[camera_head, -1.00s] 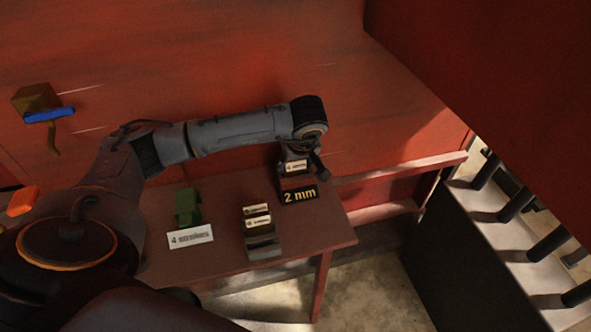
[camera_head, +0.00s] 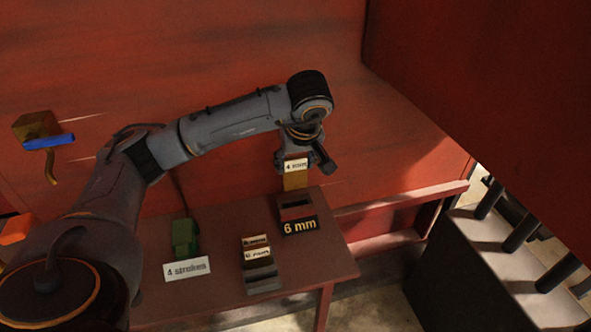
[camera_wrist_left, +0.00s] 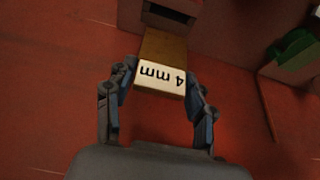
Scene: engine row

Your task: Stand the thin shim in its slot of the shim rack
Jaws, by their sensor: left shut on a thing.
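My left gripper (camera_head: 308,165) is shut on a brass-coloured shim (camera_head: 295,181), which also shows in the left wrist view (camera_wrist_left: 161,48). Its white label reads "4 mm", upside down in the wrist view. The shim is held upright above a dark block (camera_head: 296,208) with an open slot and a sign (camera_head: 300,226) reading "6 mm". A second dark stepped holder (camera_head: 264,281), nearer the table front, carries two pieces with white labels (camera_head: 257,253). I cannot tell which of these is the shim rack. My right gripper is not in view.
The blocks stand on a reddish table (camera_head: 225,285). A green object (camera_head: 185,238) and a card (camera_head: 187,269) reading "4 strokes" are to the left. A red wall is behind. A dark block with pegs (camera_head: 523,232) stands at the right.

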